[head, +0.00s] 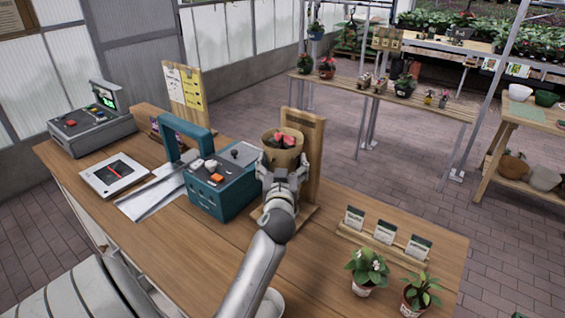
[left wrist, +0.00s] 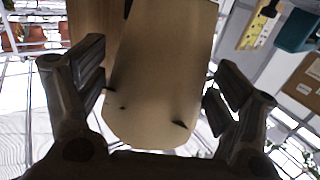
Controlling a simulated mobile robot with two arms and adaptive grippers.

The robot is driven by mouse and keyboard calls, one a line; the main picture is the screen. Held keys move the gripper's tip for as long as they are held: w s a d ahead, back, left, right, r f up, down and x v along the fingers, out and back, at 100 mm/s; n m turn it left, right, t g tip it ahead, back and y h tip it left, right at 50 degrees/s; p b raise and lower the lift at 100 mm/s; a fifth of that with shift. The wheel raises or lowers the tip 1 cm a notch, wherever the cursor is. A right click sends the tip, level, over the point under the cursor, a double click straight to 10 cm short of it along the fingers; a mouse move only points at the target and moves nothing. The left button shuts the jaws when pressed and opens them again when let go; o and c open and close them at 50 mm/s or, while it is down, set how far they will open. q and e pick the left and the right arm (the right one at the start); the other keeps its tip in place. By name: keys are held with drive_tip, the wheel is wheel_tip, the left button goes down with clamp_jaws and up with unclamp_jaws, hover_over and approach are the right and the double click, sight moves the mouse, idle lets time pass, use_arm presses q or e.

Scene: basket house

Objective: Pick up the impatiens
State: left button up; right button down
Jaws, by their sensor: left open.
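A tan pot (head: 282,157) with pink-red blooms and some green leaves stands upright in the head view, in front of a wooden upright board; I take it for the impatiens. My left gripper (head: 284,176) is at the near side of this pot, its arm reaching up from the bottom. In the left wrist view the tan pot (left wrist: 160,75) fills the space between the spread fingers of the left gripper (left wrist: 162,95). The fingers are open; whether either touches the pot is unclear. What supports the pot is hidden by the gripper. My right gripper is not in view.
A teal machine (head: 222,187) stands close left of the gripper. The wooden board (head: 314,158) is close right. Counter between has bare room.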

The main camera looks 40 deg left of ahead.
sight(282, 157)
use_arm(q)
drive_tip(key=shift+p+x, duration=0.4)
drive_tip(key=shift+x, duration=1.25)
drive_tip(key=shift+f, duration=0.15)
drive_tip(key=c, duration=1.2)
